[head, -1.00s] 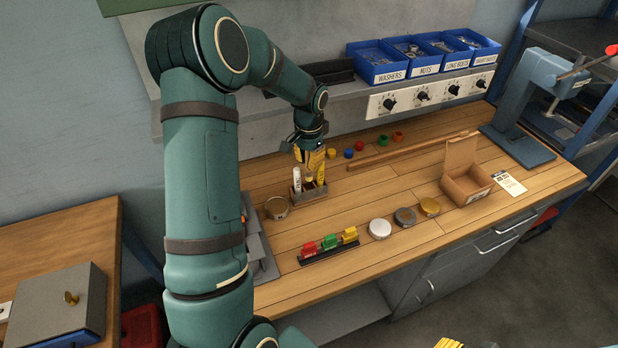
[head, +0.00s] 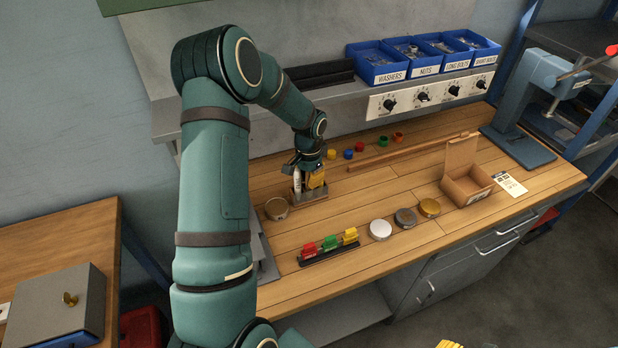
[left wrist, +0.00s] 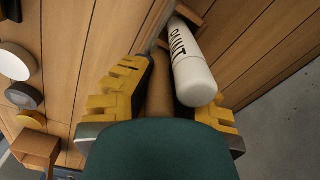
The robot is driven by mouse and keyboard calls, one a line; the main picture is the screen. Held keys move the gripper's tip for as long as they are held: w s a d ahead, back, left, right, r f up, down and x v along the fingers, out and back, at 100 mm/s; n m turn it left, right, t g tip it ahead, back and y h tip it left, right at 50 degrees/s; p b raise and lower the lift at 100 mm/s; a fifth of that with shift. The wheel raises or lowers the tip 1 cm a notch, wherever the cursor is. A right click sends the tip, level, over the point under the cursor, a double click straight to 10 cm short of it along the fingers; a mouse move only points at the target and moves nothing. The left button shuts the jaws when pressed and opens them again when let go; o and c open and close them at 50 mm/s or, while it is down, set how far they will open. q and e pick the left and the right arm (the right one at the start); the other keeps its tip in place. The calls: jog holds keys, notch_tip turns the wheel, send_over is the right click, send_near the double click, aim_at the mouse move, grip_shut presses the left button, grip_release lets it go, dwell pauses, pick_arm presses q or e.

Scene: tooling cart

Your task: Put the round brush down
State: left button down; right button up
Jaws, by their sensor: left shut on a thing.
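My left gripper (head: 313,179) is low over a small wooden holder (head: 311,199) on the bench. In the left wrist view its yellow fingers (left wrist: 160,92) are shut on a tan, rounded handle (left wrist: 160,98), which I take to be the round brush. The brush's lower end is hidden, so I cannot tell whether it rests in the holder. A white paint marker (head: 297,182) stands in the holder close beside the fingers; it also shows in the left wrist view (left wrist: 191,68). Yellow fingers of my right gripper (head: 450,344) barely show at the bottom edge.
A round tin (head: 277,208) stands left of the holder. A rack of coloured clips (head: 328,247), several round lids (head: 380,229) and an open cardboard box (head: 467,187) lie to the right. Small coloured rings and a wooden strip (head: 405,153) lie behind.

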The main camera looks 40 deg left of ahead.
pick_arm(q)
jog(key=c, duration=1.1)
grip_release()
jog(key=shift+o, duration=0.2)
jog(key=shift+r, duration=0.3)
notch_tip(320, 180, up, 12)
jog(key=shift+f+p, duration=0.15)
jog(key=shift+p, duration=0.2)
